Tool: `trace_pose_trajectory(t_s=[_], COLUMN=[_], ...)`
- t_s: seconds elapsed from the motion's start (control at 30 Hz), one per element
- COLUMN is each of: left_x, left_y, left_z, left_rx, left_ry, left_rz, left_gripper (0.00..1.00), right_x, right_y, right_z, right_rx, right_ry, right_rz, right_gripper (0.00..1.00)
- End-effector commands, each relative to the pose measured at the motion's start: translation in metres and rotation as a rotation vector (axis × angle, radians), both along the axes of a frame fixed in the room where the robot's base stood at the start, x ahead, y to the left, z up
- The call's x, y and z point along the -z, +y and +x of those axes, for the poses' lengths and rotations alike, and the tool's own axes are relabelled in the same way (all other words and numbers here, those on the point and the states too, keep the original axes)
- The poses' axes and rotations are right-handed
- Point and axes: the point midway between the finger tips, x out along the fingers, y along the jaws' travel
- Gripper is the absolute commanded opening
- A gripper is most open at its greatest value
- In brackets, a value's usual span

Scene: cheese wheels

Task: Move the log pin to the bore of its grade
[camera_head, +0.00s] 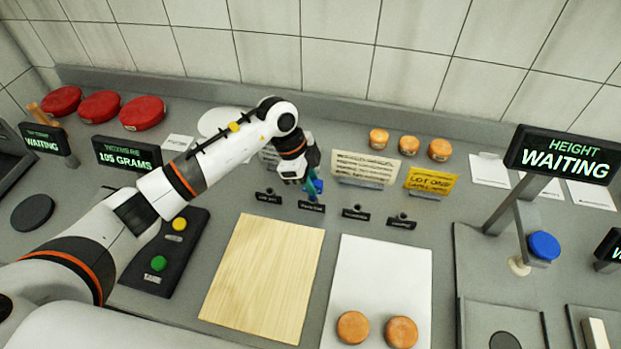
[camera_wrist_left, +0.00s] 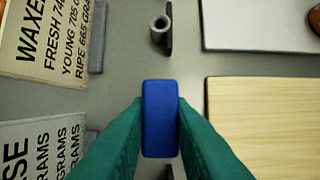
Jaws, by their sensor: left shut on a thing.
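The log pin (camera_wrist_left: 160,118) is blue and is pinched between the two green fingers of my left gripper (camera_wrist_left: 160,135). In the head view the pin (camera_head: 318,187) shows as a small blue piece at the tip of my left gripper (camera_head: 313,178), just above a row of small black label plates. A plate that seems to read LOG PIN (camera_head: 269,197) is at the row's left end; the other words are hard to read. The wrist view shows a grey ring-shaped bore (camera_wrist_left: 159,22) beside a dark plate, ahead of the pin and apart from it. My right gripper is out of view.
A wooden board (camera_head: 265,280) and a white board (camera_head: 385,275) with two orange cheeses lie in front of the plates. A white sign (camera_head: 365,167) and a yellow LOT card (camera_head: 431,181) stand behind. A button box (camera_head: 160,250) is left, a HEIGHT display (camera_head: 562,154) right.

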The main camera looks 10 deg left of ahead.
Motion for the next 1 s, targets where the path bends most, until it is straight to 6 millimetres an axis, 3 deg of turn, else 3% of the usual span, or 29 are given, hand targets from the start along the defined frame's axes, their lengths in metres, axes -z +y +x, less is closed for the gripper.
trace_pose_trajectory(t_s=[1.0], left_x=[0.026], left_y=[0.000], left_z=[0.000], left_rx=[0.000], left_ry=[0.000], left_rz=[0.000], left_gripper=[0.00], right_x=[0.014], right_y=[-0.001], right_z=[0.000], right_rx=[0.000], right_ry=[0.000], right_rz=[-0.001], right_gripper=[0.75])
